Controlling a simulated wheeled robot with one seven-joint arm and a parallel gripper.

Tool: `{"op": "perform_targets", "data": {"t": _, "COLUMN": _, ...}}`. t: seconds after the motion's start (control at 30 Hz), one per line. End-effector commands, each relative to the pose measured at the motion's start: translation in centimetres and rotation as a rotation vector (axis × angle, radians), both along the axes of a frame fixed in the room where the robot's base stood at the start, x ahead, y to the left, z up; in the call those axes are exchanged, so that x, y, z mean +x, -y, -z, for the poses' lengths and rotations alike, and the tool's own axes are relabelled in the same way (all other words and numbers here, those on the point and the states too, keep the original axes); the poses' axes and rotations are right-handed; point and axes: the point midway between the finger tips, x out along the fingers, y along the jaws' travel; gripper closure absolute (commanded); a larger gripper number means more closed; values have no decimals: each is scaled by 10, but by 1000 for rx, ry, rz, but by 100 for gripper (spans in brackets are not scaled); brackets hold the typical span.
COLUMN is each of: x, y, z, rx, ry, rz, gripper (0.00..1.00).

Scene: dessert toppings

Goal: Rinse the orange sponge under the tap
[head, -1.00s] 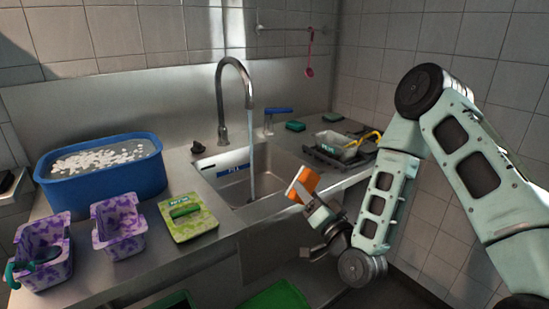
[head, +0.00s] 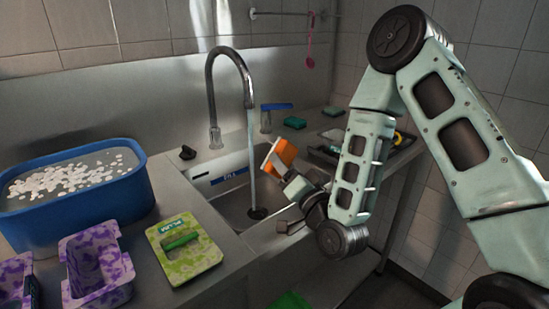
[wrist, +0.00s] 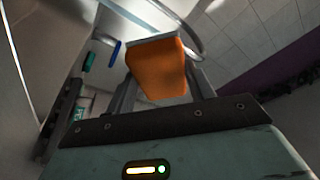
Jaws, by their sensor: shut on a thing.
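The orange sponge (head: 284,151), with a pale layer on one side, is held tilted over the sink. My gripper (head: 286,171) is shut on it from the lower right. The sponge also fills the middle of the wrist view (wrist: 158,72) between my fingers. The curved metal tap (head: 212,98) is running. Its water stream (head: 251,140) falls into the steel sink (head: 233,208). In the head view the sponge is just right of the stream, with a narrow gap. I cannot tell how far apart they are in depth.
A blue tub (head: 140,195) of water with white bits stands at the left. Purple patterned containers (head: 97,262) and a green board (head: 197,262) with a green item sit on the near counter. A tray (head: 322,152) lies right of the sink, partly behind my arm.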

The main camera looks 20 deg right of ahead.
Motion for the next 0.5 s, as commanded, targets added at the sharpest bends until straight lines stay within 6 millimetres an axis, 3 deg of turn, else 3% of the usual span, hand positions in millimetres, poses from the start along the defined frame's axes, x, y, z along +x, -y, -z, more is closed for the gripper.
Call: {"op": "perform_targets", "data": {"t": 0.5, "x": 16, "y": -2, "z": 8, "rx": 0, "ry": 4, "rz": 1, "gripper": 65}}
